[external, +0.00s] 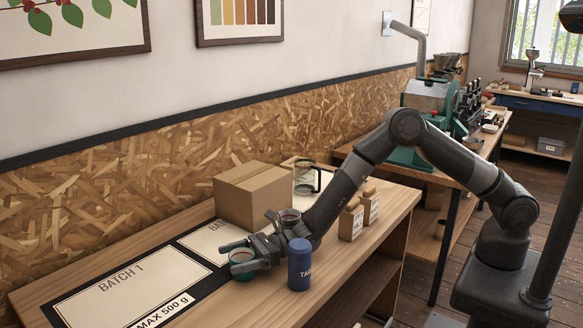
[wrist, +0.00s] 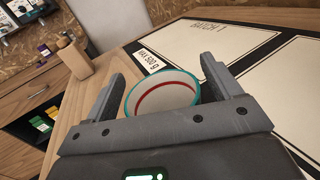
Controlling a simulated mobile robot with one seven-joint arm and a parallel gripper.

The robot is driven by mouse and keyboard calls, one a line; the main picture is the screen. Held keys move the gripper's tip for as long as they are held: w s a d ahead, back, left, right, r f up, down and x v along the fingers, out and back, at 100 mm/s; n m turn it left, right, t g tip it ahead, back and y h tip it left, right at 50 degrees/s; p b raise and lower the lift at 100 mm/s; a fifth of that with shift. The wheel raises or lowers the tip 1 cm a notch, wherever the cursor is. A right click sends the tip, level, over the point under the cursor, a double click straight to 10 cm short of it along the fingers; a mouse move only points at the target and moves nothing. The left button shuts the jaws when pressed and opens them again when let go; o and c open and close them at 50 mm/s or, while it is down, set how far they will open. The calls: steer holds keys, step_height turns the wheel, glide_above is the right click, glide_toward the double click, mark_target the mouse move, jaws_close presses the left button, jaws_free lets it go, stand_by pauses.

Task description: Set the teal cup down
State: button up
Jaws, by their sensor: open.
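The teal cup (wrist: 162,92) stands between the two fingers of my gripper (wrist: 160,90) in the wrist view. Its teal rim, pale inside and a red ring within show. In the external view the cup (external: 242,257) is partly hidden by the fingers of my gripper (external: 238,257). My gripper is low over the table, open, with one finger on each side of the cup. The cup looks upright, at the near edge of the dark mat marked BATCH 1 (external: 125,285). Its base is mostly hidden, so I cannot tell exactly what it rests on.
A blue canister (external: 299,268) stands close beside my wrist. A cardboard box (external: 252,198) and a glass carafe (external: 305,180) are behind my arm. Two small labelled containers (external: 351,222) stand toward the right end of the table. The BATCH 1 panel is bare.

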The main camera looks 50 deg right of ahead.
mark_target(251, 253)
steer(key=v, duration=0.4)
steer(key=shift+d, duration=0.25)
step_height(251, 253, up, 5)
steer(key=shift+s+d+r, duration=0.2)
steer(key=shift+r, duration=0.75)
steer(key=shift+r, duration=0.15)
steer(key=s+d+r+n+g+h, duration=0.2)
steer(key=s+d+r+n+g, duration=0.4)
steer(key=s+d+r+n, duration=0.8)
steer(key=s+d+n+t+h, duration=0.1)
steer(key=s+d+n+h, duration=0.2)
steer(key=d, duration=1)
steer(key=s+d+f+n+t+h, duration=0.1)
steer(key=s+d+n+h, duration=0.2)
steer(key=d, duration=1)
steer(key=s+d+n+t+h, duration=0.1)
steer(key=s+d+n+h, duration=0.3)
steer(key=s+d+h, duration=0.4)
steer(key=s+d, duration=0.2)
steer(key=d, duration=0.3)
steer(key=shift+f+t, duration=0.2)
steer(key=shift+t, duration=0.2)
